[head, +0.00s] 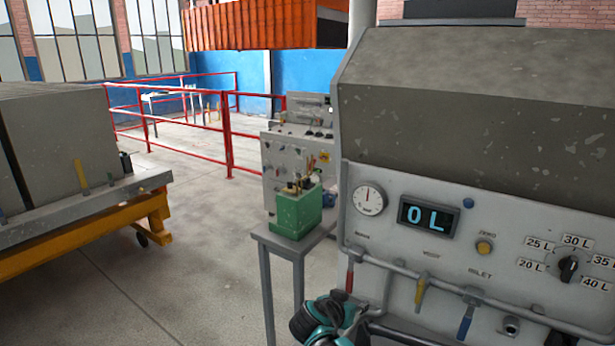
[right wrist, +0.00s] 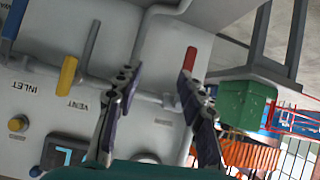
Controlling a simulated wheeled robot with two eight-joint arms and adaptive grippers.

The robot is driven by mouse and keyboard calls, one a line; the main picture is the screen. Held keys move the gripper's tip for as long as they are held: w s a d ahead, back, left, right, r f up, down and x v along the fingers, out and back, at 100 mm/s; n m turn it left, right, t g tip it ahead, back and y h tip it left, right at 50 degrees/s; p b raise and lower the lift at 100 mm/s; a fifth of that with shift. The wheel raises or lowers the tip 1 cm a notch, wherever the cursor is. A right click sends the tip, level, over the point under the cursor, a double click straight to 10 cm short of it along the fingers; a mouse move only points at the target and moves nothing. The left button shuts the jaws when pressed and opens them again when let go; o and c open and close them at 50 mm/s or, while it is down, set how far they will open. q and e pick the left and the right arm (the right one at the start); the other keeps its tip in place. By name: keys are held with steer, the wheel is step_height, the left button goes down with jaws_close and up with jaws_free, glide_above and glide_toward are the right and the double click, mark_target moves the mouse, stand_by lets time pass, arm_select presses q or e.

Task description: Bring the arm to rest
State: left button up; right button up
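My right gripper (head: 358,314) shows at the bottom of the head view, in front of the grey panel machine (head: 400,240) and just below the red-handled lever (head: 349,281). In the right wrist view its two fingers (right wrist: 157,76) stand apart with nothing between them. The red handle (right wrist: 190,60) lies close to one fingertip there; I cannot tell whether they touch. The yellow lever (head: 420,293) and blue lever (head: 465,327) hang down on the panel. My left gripper is not in view.
A green box (head: 297,211) stands on a small grey table (head: 292,243) left of the machine. Grey pipes (head: 440,283) run along the panel front. A yellow cart (head: 80,243) with a grey load is at the left. Open floor (head: 200,240) lies between.

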steer(key=s+d+n+g+y, duration=0.1)
steer(key=s+d+y, duration=0.15)
steer(key=s, duration=0.45)
steer(key=s+d+n+g+y, duration=0.15)
steer(key=s+d, duration=0.25)
steer(key=s, duration=0.4)
steer(key=s+a+f+n+y, duration=0.1)
steer(key=s+f+n+y, duration=0.1)
steer(key=s, duration=1)
steer(key=shift+s+f+n, duration=0.25)
steer(key=shift+f+n, duration=0.05)
steer(key=shift+n, duration=0.25)
